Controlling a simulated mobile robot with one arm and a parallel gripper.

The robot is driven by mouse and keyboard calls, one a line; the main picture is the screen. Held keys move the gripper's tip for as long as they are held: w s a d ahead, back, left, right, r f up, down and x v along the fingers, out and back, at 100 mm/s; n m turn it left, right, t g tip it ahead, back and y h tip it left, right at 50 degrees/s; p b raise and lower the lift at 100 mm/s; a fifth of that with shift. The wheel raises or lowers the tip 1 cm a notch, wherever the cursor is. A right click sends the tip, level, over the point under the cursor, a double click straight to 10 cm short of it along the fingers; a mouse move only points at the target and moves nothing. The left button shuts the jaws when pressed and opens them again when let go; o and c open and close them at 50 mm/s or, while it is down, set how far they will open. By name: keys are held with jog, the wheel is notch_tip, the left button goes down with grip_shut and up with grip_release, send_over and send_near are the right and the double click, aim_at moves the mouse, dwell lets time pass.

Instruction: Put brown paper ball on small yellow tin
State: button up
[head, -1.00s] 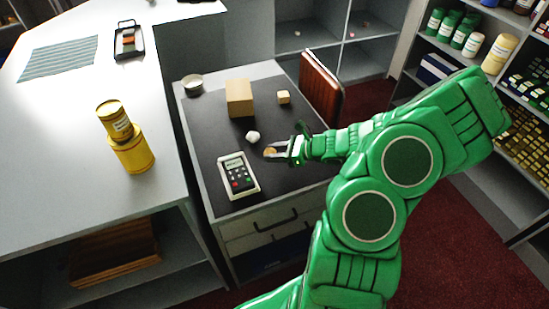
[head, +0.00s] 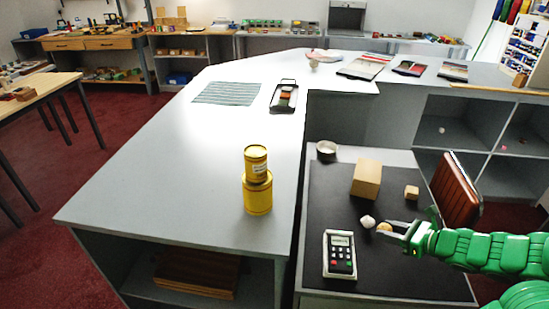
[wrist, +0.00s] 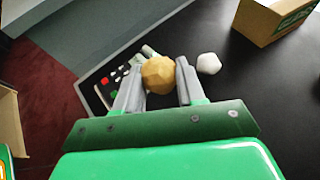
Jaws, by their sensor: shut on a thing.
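The brown paper ball (wrist: 158,74) is between the fingers of my gripper (wrist: 160,80) in the wrist view, and the fingers are shut on it. In the head view the ball (head: 384,227) shows at the tip of my gripper (head: 392,228), low over the black desk top. I cannot tell whether the ball touches the desk. The small yellow tin (head: 256,162) stands upright on top of a larger yellow tin (head: 257,194) on the grey counter, to the left of my gripper.
A white ball (head: 367,221) lies close beside the held ball. A card terminal (head: 340,255), a cardboard box (head: 366,179), a small block (head: 411,192), a round dish (head: 326,151) and a brown upright panel (head: 456,190) are nearby. The counter around the tins is clear.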

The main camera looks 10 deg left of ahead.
jog(key=a+r+n+g+y, duration=0.1)
jog(key=a+r, duration=0.7)
jog(key=r, duration=0.2)
jog(key=a+r+n+g, duration=0.1)
jog(key=a+r, duration=0.7)
jog(key=r, duration=0.3)
jog(key=s+a+r+n+g+y, duration=0.1)
jog(key=s+a+r, duration=0.4)
jog(key=a+r, duration=0.3)
jog(key=s+a+r+n+g, duration=0.1)
jog(key=s+a+r, duration=0.55)
jog(key=r, duration=0.35)
send_over(261, 152)
jog(key=s, duration=0.1)
jog(key=f, duration=0.8)
jog(key=shift+d+f, duration=0.2)
jog(key=shift+f, duration=0.15)
jog(key=shift+w+a+f, duration=0.2)
jog(key=shift+w+f, duration=0.3)
jog(key=shift+f, duration=0.15)
jog(key=shift+w+a+f, duration=0.1)
jog(key=shift+w+f, duration=0.05)
jog(key=shift+f, duration=1.5)
